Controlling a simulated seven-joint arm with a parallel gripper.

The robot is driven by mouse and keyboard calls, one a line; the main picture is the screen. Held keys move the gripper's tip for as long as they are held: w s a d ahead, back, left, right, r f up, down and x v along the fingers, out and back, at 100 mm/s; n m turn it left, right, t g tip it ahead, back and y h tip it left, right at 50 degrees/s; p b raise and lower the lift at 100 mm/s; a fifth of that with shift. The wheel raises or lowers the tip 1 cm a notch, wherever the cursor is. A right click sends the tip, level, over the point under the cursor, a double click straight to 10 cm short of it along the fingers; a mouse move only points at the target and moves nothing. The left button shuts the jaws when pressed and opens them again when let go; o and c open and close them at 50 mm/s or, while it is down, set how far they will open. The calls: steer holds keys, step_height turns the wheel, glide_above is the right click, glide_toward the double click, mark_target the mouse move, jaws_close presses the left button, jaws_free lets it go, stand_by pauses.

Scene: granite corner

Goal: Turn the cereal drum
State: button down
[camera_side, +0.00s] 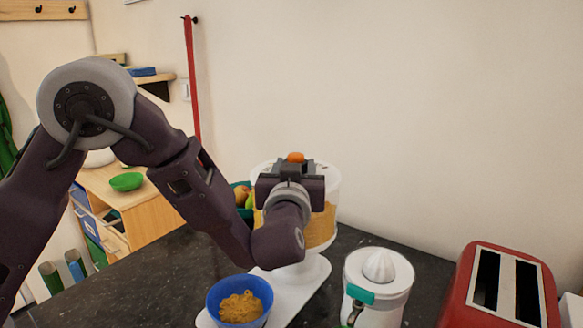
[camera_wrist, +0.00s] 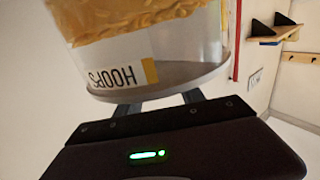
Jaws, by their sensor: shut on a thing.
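The cereal drum (camera_side: 325,212) is a clear round container with yellow-orange cereal, on a white stand (camera_side: 312,268) on the dark counter. My gripper (camera_side: 294,170) is at the drum's top and hides part of it. In the wrist view the drum (camera_wrist: 180,45) fills the upper middle, with an upside-down HOOPS label. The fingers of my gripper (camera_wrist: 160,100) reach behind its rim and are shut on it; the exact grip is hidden. A blue bowl (camera_side: 212,300) holding yellow cereal (camera_side: 241,307) stands in front of the stand.
A white juicer (camera_side: 378,285) with a teal spout stands right of the drum, and a red toaster (camera_side: 505,285) farther right. Fruit (camera_side: 242,195) sits behind the drum's left side. The counter (camera_side: 150,290) is clear at left. The wall is close behind.

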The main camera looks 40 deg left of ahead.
steer(key=n+g+y, duration=0.4)
steer(key=w+d+n+g+y, duration=0.1)
steer(key=n+g+y, duration=0.1)
steer(key=shift+g+y, duration=0.3)
steer(key=shift+w+n+g+y, duration=0.15)
steer(key=shift+n+g+y, duration=0.45)
steer(key=shift+n+g, duration=0.55)
steer(key=shift+r+g, duration=0.1)
steer(key=shift+g, duration=0.25)
steer(key=shift+w+r+n+g, duration=0.1)
steer(key=shift+r+n+g, duration=0.05)
steer(key=shift+n+g, duration=0.15)
steer(key=c, duration=0.7)
jaws_free()
steer(key=shift+m, duration=0.45)
